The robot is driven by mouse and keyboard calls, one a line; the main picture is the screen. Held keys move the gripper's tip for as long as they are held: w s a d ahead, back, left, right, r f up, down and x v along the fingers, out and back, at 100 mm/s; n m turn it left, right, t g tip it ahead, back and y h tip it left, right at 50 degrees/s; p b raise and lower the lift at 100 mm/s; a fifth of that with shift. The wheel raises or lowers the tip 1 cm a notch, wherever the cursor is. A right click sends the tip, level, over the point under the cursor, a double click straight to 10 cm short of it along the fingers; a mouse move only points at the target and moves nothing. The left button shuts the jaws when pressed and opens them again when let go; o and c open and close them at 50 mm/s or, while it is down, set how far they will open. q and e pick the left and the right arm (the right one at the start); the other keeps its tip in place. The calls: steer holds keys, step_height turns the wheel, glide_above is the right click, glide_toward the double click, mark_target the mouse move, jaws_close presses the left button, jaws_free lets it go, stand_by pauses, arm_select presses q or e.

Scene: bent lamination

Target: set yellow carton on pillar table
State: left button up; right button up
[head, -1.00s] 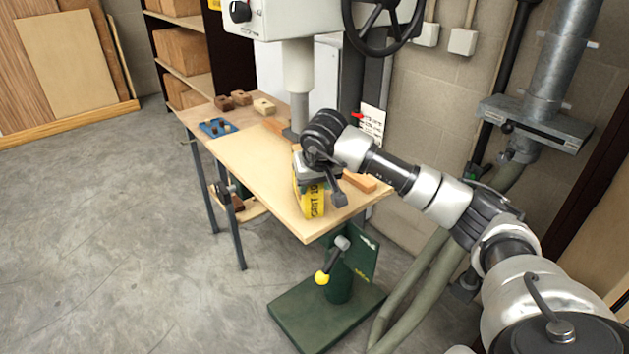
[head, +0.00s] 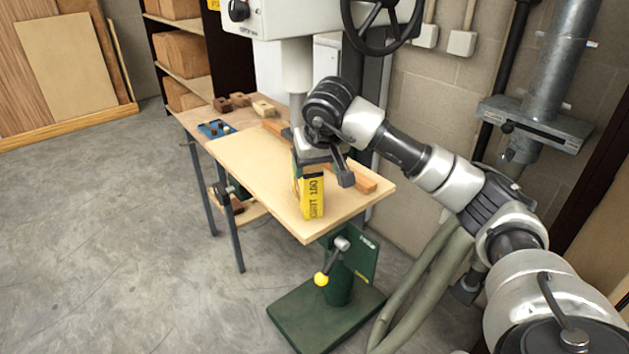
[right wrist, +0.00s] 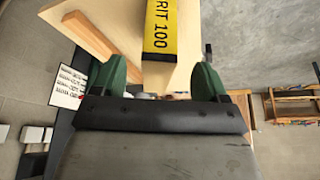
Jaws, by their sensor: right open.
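The yellow carton (head: 312,198) with black lettering stands upright on the light wooden top of the pillar table (head: 250,165), near its front edge. My right gripper (head: 314,158) is open just above the carton and hides part of its top. In the right wrist view, the green fingertips (right wrist: 158,78) are spread apart. The carton (right wrist: 174,32) shows ahead of them, with no finger closed on it. My left gripper is not in view.
A wooden strip (head: 362,182) lies along the table's back side, behind the carton. The drill head (head: 270,18) and its column stand over the back. A side bench with a blue tray (head: 216,128) and wooden blocks (head: 240,98) adjoins at the left. The table's front left is clear.

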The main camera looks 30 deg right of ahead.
steer(key=v, duration=0.5)
steer(key=shift+r, duration=0.25)
